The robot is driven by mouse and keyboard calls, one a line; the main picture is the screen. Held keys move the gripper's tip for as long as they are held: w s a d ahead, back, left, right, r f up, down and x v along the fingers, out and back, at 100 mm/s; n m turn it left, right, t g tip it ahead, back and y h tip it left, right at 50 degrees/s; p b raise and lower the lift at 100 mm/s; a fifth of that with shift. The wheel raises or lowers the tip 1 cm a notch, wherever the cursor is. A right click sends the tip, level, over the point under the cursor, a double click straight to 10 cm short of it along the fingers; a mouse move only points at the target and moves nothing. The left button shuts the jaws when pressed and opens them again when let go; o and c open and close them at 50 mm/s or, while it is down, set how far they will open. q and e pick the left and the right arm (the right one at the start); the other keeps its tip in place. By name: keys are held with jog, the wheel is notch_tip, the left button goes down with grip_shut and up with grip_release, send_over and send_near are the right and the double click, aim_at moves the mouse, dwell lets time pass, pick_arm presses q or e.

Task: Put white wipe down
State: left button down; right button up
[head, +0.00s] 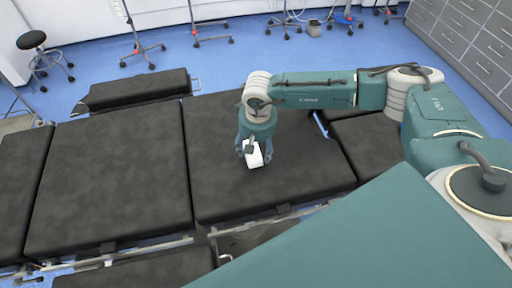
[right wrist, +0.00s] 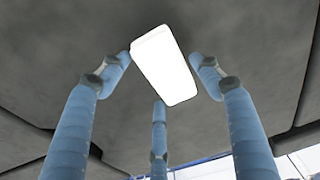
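The white wipe (head: 255,159) is a small white block at the middle of the dark padded table section (head: 225,190). In the right wrist view the wipe (right wrist: 165,68) shows as a bright tilted rectangle against the dark pad. My right gripper (head: 254,149) is low over the pad, right at the wipe. Its blue fingers (right wrist: 160,75) are spread around the wipe, close to its edges, and none closes over it in the wrist view. I cannot tell whether a fingertip touches it. My left gripper is not in view.
More dark pads lie around, with a separate pad (head: 138,90) at the back left. Metal rails (head: 290,212) run along the table's front edge. A stool (head: 38,52) and wheeled stands are on the blue floor behind. Grey drawers (head: 470,40) are at the right.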

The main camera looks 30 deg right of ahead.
aim_at(257, 153)
jog(key=shift+r, duration=0.1)
jog(key=shift+r, duration=0.25)
jog(key=shift+s+a+r+b, duration=0.2)
jog(key=shift+r+b, duration=0.45)
jog(key=shift+r, duration=1.3)
jog(key=shift+s+d+r+b, duration=0.2)
jog(key=shift+r+b, duration=0.5)
jog(key=shift+r, duration=1.2)
jog(key=shift+s+a+r+b, duration=0.25)
jog(key=shift+r+b, duration=0.4)
jog(key=shift+r, duration=1.3)
jog(key=shift+d, duration=0.1)
